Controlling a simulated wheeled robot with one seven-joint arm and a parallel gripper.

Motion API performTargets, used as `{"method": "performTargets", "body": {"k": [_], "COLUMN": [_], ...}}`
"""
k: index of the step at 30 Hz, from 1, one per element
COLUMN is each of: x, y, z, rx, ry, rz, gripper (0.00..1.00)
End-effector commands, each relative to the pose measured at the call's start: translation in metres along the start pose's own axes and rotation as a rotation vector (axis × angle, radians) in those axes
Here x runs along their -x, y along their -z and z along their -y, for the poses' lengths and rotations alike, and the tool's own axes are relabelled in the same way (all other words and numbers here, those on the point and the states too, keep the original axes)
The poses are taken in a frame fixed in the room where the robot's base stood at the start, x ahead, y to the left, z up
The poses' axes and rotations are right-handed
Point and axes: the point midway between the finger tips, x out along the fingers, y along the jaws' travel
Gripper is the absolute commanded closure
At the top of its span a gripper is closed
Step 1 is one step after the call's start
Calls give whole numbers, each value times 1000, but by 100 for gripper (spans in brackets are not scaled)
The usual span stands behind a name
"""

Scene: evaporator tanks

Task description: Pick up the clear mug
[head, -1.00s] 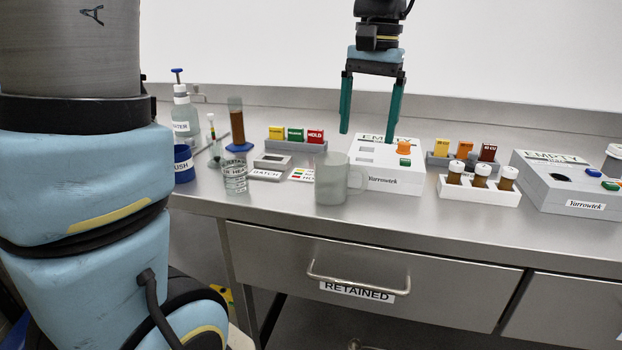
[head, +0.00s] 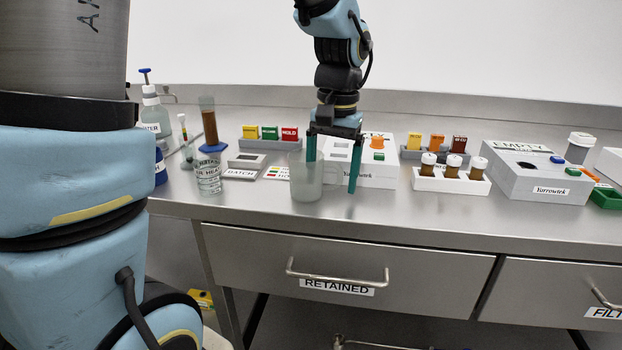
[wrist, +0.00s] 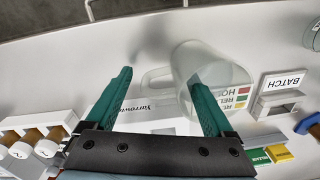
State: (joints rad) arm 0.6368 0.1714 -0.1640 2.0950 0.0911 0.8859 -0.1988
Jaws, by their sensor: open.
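The clear mug (head: 305,182) stands upright on the steel counter near its front edge, its handle to the right in the head view. It looks frosted and see-through. My gripper (head: 332,174) points down with its two green fingers apart and nothing held. In the head view one finger overlaps the mug's upper part and the other is right of the handle. In the wrist view the mug (wrist: 203,62) is partly behind the right finger of my gripper (wrist: 160,80), and its handle shows between the fingers. I cannot tell whether a finger touches it.
A white Yarrowtek box (head: 378,172) stands close behind and right of the mug. A beaker (head: 208,178) and a flat label card (head: 277,173) are to its left. A white rack of brown vials (head: 451,182) is to the right. The counter in front of the mug is clear.

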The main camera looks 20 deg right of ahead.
Motion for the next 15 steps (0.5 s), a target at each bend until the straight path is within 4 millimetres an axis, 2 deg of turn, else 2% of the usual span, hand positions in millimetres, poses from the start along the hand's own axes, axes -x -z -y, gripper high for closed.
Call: {"method": "performTargets", "body": {"k": [5,15], "x": [0,0], "y": [0,0], "z": [0,0], "rx": [0,0], "ry": [0,0], "rz": [0,0], "gripper": [15,53]}}
